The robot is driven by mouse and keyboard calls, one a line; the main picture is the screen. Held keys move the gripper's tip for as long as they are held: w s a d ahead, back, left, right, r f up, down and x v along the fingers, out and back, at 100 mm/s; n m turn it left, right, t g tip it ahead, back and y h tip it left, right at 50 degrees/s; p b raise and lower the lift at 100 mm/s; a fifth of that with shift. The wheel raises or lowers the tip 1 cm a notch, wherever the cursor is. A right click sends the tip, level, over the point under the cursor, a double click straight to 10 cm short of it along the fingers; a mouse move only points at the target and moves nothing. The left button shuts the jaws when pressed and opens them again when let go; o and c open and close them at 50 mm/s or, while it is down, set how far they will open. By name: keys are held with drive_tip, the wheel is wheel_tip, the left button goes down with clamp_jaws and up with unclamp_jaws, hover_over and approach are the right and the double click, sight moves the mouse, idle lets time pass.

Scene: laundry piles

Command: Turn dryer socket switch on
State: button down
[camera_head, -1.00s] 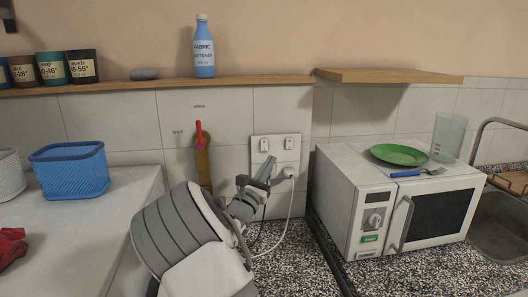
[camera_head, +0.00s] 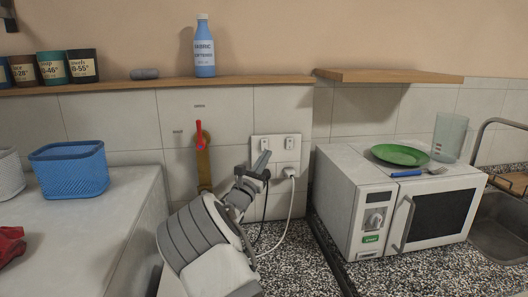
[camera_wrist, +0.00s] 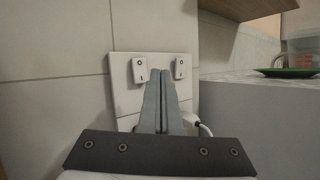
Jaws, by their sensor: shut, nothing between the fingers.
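A white double socket plate (camera_head: 276,166) is on the tiled wall, with a left switch (camera_head: 265,145) and a right switch (camera_head: 289,143). The wrist view also shows the left switch (camera_wrist: 140,70) and right switch (camera_wrist: 180,67), both marked; I cannot tell which serves the dryer. My gripper (camera_head: 264,154) is shut and empty, its tips before the plate just below the left switch. In the wrist view the fingertips (camera_wrist: 162,71) lie between the two switches, nearer the left one. Contact cannot be told. My gripper hides the left socket.
A white plug (camera_head: 290,172) with a white cable sits in the right socket; a black cable hangs left of it. A microwave (camera_head: 358,215) stands right, with a green plate (camera_head: 400,155) on top.

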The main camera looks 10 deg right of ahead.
drive_tip(key=shift+w+f, duration=0.1)
drive_tip(key=shift+w, duration=0.95)
drive_tip(key=shift+w, duration=0.1)
idle(1.3)
drive_tip(key=shift+w, duration=0.3)
drive_tip(key=shift+w+f, duration=0.1)
drive_tip(key=shift+w, duration=0.2)
idle(0.4)
drive_tip(key=shift+s, duration=0.1)
drive_tip(key=shift+s+b, duration=0.3)
drive_tip(key=shift+s, duration=0.35)
drive_tip(key=s, duration=0.5)
drive_tip(key=shift+r, duration=0.4)
